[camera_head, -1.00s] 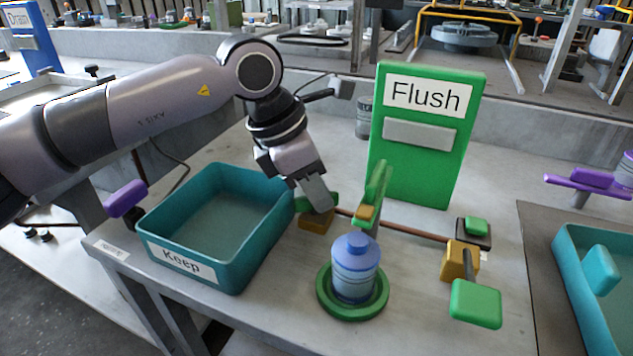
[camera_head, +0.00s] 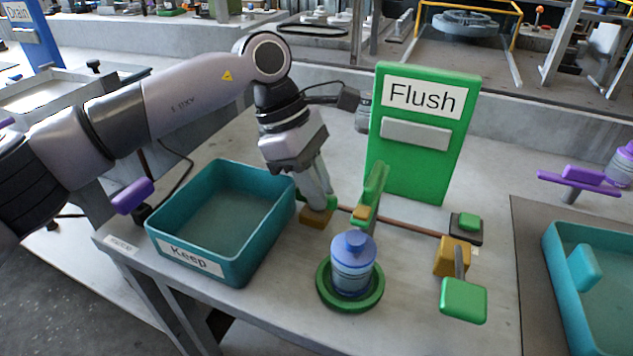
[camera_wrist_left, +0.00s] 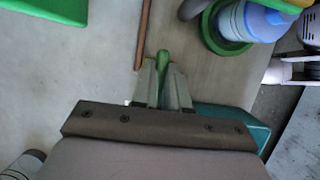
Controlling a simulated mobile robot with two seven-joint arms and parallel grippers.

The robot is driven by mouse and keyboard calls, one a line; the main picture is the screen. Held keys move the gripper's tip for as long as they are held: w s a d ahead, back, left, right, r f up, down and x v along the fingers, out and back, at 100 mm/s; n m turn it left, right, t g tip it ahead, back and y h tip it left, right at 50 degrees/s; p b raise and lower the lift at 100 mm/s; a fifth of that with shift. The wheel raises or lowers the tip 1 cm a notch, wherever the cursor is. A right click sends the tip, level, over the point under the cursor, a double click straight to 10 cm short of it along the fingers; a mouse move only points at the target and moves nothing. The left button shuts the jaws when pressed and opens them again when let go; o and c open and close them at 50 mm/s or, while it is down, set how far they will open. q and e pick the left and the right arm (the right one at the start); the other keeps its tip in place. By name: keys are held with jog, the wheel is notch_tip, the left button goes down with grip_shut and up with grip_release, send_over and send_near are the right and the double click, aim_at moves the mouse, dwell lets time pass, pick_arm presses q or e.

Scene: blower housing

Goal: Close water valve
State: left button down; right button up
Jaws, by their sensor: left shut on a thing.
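My left gripper (camera_head: 322,203) is shut on a green valve handle (camera_head: 333,202) beside the right side of the teal bin. In the left wrist view, the fingers of my left gripper (camera_wrist_left: 163,88) close around the narrow green handle (camera_wrist_left: 163,62), and its end shows between them. The valve's ochre body (camera_head: 314,219) sits just below the fingertips, on a copper pipe (camera_head: 408,227). Most of the handle is hidden by the fingers. A second ochre valve (camera_head: 451,256) with a green lever (camera_head: 464,299) stands at the pipe's right. My right gripper is not in view.
The teal "Keep" bin (camera_head: 240,262) stands close left of my gripper. A blue bottle (camera_head: 352,272) sits in a green ring (camera_head: 350,304) in front. A green upright lever (camera_head: 374,190) and the green "Flush" panel (camera_head: 417,165) stand to the right.

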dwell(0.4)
pick_arm(q)
jog(key=c, duration=1.4)
grip_release()
jog(key=shift+p+v, duration=0.4)
jog(key=shift+v, duration=3.2)
